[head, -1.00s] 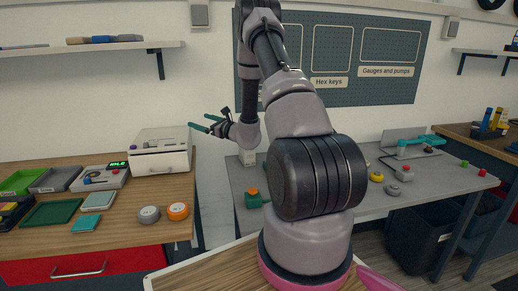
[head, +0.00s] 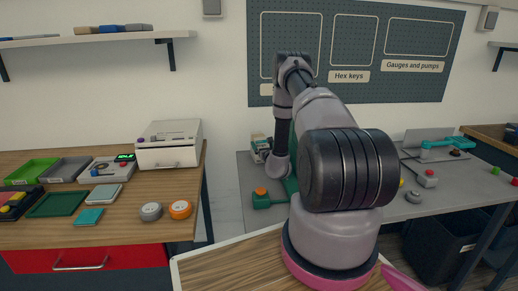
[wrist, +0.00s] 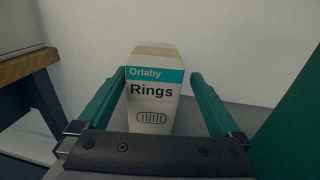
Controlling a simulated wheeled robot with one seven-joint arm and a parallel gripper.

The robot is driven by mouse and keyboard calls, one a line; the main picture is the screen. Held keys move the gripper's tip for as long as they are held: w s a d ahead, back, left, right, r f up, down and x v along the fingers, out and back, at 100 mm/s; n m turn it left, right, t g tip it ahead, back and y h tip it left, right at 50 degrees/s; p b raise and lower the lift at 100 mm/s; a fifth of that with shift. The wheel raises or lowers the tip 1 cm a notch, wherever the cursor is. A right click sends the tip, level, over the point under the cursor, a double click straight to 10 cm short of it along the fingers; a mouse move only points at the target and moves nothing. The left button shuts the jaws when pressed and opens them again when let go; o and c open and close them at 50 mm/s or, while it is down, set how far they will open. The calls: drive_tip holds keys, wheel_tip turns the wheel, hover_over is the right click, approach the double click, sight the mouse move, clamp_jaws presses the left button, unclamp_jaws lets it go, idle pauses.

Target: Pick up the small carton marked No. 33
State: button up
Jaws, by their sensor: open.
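A small white carton (wrist: 154,105) with a teal band reading "Orlaby" and the word "Rings" stands upright in the wrist view. No number 33 can be read on the face I see. My gripper (wrist: 159,72) is open, with its green fingers to the left and right of the carton and a gap on each side. The carton's lower end is hidden by the gripper's dark body. In the head view, a small carton (head: 260,147) shows at the back left of the grey table, partly behind my arm. My gripper is mostly hidden there.
A green upright surface (wrist: 293,122) stands close on the right in the wrist view. A wooden bench (head: 60,231) with trays and a white boxy machine (head: 169,145) is at left. A green device with an orange knob (head: 262,199) sits on the grey table (head: 246,177).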

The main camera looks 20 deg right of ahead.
drive_tip(key=w, duration=0.5)
drive_tip(key=shift+f, duration=0.1)
drive_tip(key=c, duration=1.5)
